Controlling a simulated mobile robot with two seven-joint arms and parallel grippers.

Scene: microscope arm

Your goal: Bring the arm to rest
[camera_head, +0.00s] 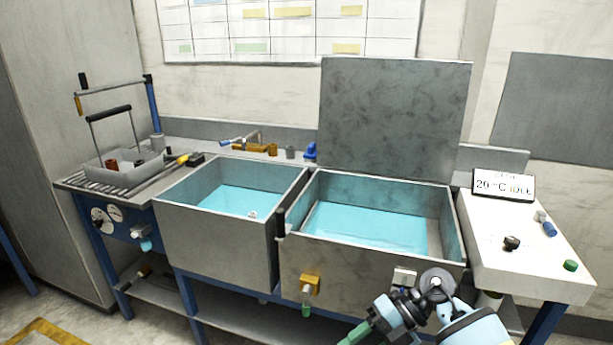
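One of my arms comes in from the bottom right corner; I take it to be the right one. It bends at a dark round joint in front of the right basin. Its far end, with black and grey parts and a green tip (357,333), points down and left and is cut by the bottom edge. I cannot make out separate fingers, or whether the gripper is open or shut. No held thing shows. My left arm and gripper are not in view. No microscope shows in this view.
Two metal basins, left (215,238) and right (345,272), hold blue liquid. A tall grey panel (395,118) stands upright behind the right one. A handled basket (118,170) sits on the left rack.

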